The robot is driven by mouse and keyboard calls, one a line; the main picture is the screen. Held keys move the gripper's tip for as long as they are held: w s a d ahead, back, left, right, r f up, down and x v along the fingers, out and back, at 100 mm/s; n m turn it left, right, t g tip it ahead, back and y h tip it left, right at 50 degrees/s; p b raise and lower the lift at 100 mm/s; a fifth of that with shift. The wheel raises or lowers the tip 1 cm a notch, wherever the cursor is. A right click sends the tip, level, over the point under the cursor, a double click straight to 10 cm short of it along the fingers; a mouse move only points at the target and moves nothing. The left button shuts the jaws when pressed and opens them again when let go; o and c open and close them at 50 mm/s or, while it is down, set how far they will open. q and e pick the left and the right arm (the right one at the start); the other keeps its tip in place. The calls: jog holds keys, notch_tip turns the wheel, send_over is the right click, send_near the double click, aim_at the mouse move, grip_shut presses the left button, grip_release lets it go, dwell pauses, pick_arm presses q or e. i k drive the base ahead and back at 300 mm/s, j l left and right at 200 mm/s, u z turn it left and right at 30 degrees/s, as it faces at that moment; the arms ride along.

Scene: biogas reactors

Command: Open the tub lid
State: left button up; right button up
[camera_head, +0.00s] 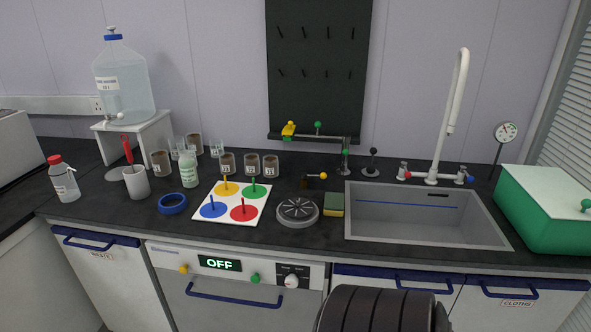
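A green tub (540,222) stands at the right end of the counter, right of the sink. Its pale mint lid (545,190) lies on top and looks closed. A green knob (585,205) sits on the lid near the right picture edge. The tub's right side is cut off by the frame. Neither of my grippers shows. A dark ribbed rounded part at the bottom middle may be part of my own body.
The sink (425,215) with a tall white faucet (455,95) lies left of the tub. A gauge (505,132) stands behind the tub. A sponge (334,204), round grey disc (297,211), and white board (232,201) with coloured discs occupy the counter's middle.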

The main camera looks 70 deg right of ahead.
aim_at(561, 197)
jog(key=z, duration=3.6)
